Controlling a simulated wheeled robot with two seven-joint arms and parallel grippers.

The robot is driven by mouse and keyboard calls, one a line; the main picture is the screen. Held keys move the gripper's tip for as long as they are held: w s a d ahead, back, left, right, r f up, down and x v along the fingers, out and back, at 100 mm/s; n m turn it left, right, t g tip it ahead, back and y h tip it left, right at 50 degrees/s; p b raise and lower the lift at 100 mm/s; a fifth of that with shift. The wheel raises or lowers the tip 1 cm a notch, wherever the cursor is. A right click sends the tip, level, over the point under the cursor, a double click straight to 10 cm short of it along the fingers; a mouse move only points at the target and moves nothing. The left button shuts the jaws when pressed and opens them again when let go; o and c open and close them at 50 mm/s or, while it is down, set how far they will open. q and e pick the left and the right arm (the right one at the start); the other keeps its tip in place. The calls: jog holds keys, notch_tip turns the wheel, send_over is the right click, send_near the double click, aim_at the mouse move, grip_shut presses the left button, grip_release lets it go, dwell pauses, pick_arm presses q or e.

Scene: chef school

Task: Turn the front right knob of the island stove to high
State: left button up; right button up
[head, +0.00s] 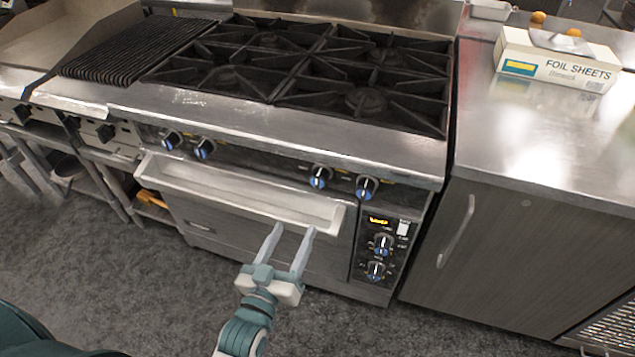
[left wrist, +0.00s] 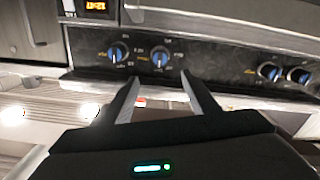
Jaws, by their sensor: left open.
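The island stove (head: 290,130) has a front panel with two pairs of black-and-blue knobs. The right pair is a rightmost knob (head: 366,187) and a knob just left of it (head: 320,177). In the left wrist view, which is upside down, the rightmost knob (left wrist: 118,55) is left of the other one (left wrist: 160,57), which lines up with the gap between my fingers. The knob labels are too small to read. My left gripper (head: 292,232) is open and empty, in front of the oven and below the right pair, touching no knob. My right gripper is out of view.
A protruding oven handle ledge (head: 240,190) runs below the knobs. An oven control panel (head: 380,250) with a lit display and two knobs is at lower right. A counter (head: 540,130) with a foil sheets box (head: 555,62) stands right. The grey floor (head: 120,270) in front is clear.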

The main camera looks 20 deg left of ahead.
aim_at(317, 185)
pick_arm(q)
jog(key=shift+w, duration=0.1)
jog(key=w, duration=0.5)
jog(key=w+p, duration=0.1)
jog(key=w, duration=0.4)
jog(key=w+p, duration=0.1)
jog(key=w, duration=0.5)
jog(key=shift+w+d, duration=0.1)
jog(key=shift+d, duration=0.15)
jog(key=shift+w, duration=0.4)
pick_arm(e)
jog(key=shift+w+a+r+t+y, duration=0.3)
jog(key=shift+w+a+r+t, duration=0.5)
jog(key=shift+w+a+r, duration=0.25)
pick_arm(q)
jog(key=shift+c, duration=0.6)
